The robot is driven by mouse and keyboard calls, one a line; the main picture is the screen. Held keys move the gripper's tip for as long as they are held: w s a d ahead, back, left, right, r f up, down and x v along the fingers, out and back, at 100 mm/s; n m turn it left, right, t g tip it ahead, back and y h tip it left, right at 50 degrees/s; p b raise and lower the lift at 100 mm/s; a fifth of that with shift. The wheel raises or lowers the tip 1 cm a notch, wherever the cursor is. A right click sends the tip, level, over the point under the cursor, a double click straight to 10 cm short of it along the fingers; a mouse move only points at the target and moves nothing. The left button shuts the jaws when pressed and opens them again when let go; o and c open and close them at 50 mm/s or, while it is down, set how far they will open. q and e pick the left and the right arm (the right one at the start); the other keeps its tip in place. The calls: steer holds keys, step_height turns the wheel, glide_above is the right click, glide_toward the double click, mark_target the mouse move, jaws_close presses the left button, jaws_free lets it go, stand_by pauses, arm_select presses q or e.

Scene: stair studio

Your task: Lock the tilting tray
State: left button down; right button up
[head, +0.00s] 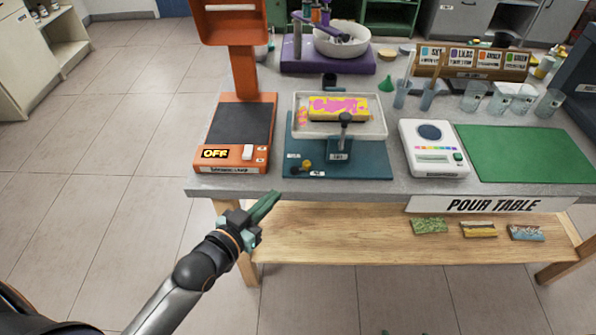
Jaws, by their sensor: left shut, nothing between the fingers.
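The tilting tray (302,130) is a pale shallow tray on a dark blue stand (340,152) on the table. A yellow and pink block (338,107) lies in it. A dark knob on a post (346,119) stands at the tray's front edge. A small yellow and black part (302,167) sits at the front left of the blue base. My left gripper (272,195) is shut and empty, its green fingers just in front of the table's front edge, below and left of the blue base.
An orange machine (236,135) reading OFF stands left of the tray. A white scale (433,148) and a green mat (525,153) lie to the right. Glass beakers (473,97) stand behind. A wooden shelf (400,236) is below the tabletop.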

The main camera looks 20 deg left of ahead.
mark_target(304, 166)
arm_select(q)
steer(key=x, duration=1.1)
steer(key=shift+w+f, duration=0.1)
steer(key=shift+w, duration=0.2)
arm_select(e)
steer(key=shift+f, duration=0.25)
steer(key=shift+d, duration=0.15)
